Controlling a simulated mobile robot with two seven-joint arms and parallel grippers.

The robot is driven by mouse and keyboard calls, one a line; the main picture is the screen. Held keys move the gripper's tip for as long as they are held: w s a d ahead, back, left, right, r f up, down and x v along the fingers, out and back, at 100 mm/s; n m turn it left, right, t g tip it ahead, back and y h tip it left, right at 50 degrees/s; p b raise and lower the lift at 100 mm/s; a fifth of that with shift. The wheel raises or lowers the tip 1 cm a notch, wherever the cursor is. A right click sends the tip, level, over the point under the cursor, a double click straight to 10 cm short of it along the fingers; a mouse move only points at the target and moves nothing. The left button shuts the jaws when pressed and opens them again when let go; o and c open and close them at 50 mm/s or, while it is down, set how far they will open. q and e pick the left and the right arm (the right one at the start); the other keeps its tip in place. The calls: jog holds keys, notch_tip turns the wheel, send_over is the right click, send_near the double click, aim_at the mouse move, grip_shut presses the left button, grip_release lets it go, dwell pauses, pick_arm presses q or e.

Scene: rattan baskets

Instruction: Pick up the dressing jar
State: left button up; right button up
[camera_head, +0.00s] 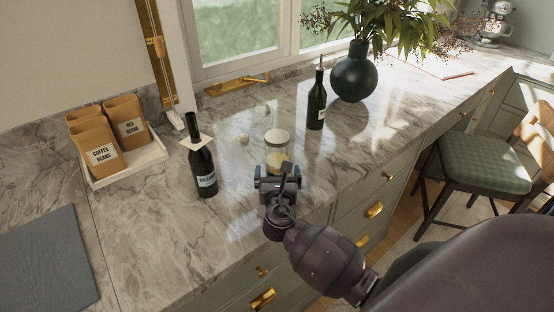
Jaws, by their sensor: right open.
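The dressing jar (277,140) looks to be the small glass jar with a pale lid and yellowish contents on the marble counter (232,210). My right gripper (278,170) is open, right in front of the jar's lower part in the head view, and hides some of it. I cannot tell whether the fingers are around the jar or touching it. My left gripper is not in view.
A dark balsamic bottle (202,165) stands left of the jar, and a dark green bottle (317,100) stands behind it to the right. A white tray (150,157) holds paper bean bags. A dark vase (354,75) stands farther back. The counter's front edge is close to my right gripper.

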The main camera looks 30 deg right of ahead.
aim_at(277, 165)
jog(key=shift+f+x, duration=0.15)
jog(key=shift+x, duration=0.65)
jog(key=shift+f+x, duration=0.2)
jog(key=shift+x, duration=0.6)
jog(key=x, duration=0.4)
jog(key=shift+w+d, duration=0.1)
jog(key=shift+w, duration=0.1)
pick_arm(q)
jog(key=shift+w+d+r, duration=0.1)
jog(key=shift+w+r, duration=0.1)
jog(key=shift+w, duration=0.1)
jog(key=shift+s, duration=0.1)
pick_arm(e)
jog(key=shift+c, duration=0.3)
jog(key=shift+c, duration=1.1)
jog(key=c, duration=0.7)
jog(key=shift+r, duration=0.1)
jog(key=shift+c, duration=0.7)
